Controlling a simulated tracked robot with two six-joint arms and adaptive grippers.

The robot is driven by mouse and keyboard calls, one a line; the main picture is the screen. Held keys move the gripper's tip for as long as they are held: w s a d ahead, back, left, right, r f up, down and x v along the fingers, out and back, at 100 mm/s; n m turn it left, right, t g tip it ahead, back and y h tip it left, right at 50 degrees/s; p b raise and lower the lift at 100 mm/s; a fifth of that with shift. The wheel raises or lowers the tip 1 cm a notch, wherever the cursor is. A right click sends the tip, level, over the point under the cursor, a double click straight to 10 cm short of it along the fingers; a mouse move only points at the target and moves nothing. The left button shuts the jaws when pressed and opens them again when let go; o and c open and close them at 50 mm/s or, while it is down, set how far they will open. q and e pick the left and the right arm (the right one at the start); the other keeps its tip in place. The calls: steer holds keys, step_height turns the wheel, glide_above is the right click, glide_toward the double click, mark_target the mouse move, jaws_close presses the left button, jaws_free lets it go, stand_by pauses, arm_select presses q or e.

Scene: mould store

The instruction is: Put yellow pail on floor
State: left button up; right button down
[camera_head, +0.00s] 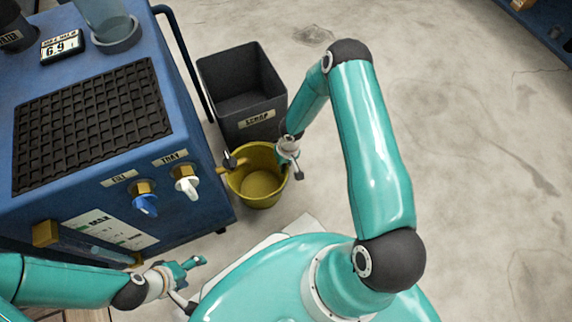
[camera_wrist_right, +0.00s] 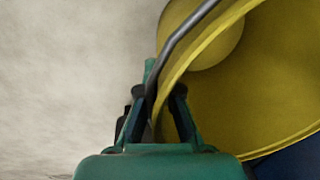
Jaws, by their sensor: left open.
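The yellow pail (camera_head: 258,189) is upright beside the blue machine, in front of the scrap bin. I cannot tell from this angle whether its base touches the floor. My right gripper (camera_head: 291,164) is at its right rim. In the right wrist view the fingers of my right gripper (camera_wrist_right: 157,98) sit on either side of the rim and appear shut on it. The pail (camera_wrist_right: 265,75) fills the right of that view, its grey handle crossing the opening. My left gripper (camera_head: 190,283) is open and empty, low in front of the machine.
The black scrap bin (camera_head: 250,128) stands right behind the pail. The blue machine (camera_head: 90,185) is at the left, with a blue tap (camera_head: 145,204), a white tap (camera_head: 187,187) and a brass fitting (camera_head: 222,169) near the pail's rim. The concrete floor (camera_head: 470,150) is clear to the right.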

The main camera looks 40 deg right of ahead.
steer(key=c, duration=1.8)
jaws_free()
steer(key=shift+f, duration=0.1)
steer(key=o, duration=0.5)
step_height(320, 180, up, 12)
steer(key=d+p, duration=0.1)
steer(key=p, duration=0.5)
steer(key=s+a+y, duration=0.1)
steer(key=s+a, duration=0.1)
steer(key=a, duration=0.2)
steer(key=s+a+r+y, duration=0.1)
steer(key=s+a, duration=0.1)
steer(key=a, duration=0.3)
steer(key=s+a, duration=0.2)
steer(key=a, duration=0.2)
steer(key=shift+a+r+n+y, duration=0.15)
steer(key=shift+r+n+y, duration=0.15)
steer(key=shift+r+y, duration=0.1)
steer(key=s+a, duration=0.1)
steer(key=s, duration=0.1)
steer(key=s+a+r, duration=0.1)
steer(key=s, duration=0.1)
steer(key=s+a+r, duration=0.1)
steer(key=s, duration=0.2)
steer(key=shift+a, duration=0.4)
